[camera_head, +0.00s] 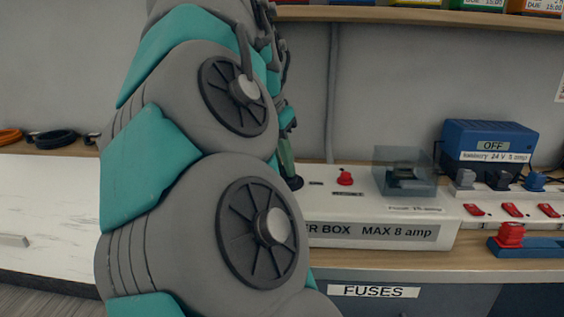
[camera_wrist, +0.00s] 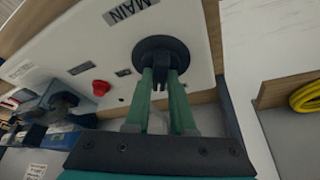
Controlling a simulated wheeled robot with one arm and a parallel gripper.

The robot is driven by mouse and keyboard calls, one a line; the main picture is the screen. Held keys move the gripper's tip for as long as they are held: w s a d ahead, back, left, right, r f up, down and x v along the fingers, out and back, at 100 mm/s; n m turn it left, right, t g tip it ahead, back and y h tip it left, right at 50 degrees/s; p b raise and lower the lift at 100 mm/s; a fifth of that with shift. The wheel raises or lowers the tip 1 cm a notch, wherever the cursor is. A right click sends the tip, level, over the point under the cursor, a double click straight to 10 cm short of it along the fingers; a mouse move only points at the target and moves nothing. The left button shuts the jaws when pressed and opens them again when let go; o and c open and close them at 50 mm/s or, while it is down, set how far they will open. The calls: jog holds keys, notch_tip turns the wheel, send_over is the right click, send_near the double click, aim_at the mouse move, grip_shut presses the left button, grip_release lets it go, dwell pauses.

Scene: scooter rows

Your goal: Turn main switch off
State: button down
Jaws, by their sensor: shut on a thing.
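The main switch is a round black rotary knob (camera_wrist: 152,50) on a white panel, beside a label (camera_wrist: 131,11) reading MAIN, in the wrist view. My gripper (camera_wrist: 160,80), with two green fingers, is shut on the knob's raised grip. The fingers hide part of the knob. In the head view my arm covers most of the left end of the white power box (camera_head: 372,233). Only a bit of a green finger and the dark knob (camera_head: 294,183) show past the arm.
A red button (camera_head: 345,178) and a clear cover (camera_head: 404,171) sit on the box, right of the knob. A blue charger (camera_head: 488,146) marked OFF and a red plug (camera_head: 510,235) stand farther right. A yellow cable coil (camera_wrist: 307,97) lies apart. A shelf (camera_head: 400,15) runs above.

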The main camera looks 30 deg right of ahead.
jog(key=shift+f+n, duration=0.1)
jog(key=shift+n, duration=0.2)
jog(key=shift+n+t+b, duration=0.3)
jog(key=shift+n+b, duration=0.3)
jog(key=shift+s+d+n+t+y+b, duration=0.1)
jog(key=shift+n+t+y+b, duration=0.25)
jog(key=shift+n, duration=0.65)
jog(key=shift+n+t+y+b, duration=0.25)
jog(key=shift+n+y+b, duration=0.15)
jog(key=shift+n, duration=0.6)
jog(key=c, duration=0.8)
grip_release()
jog(key=shift+o, duration=0.2)
jog(key=v, duration=0.8)
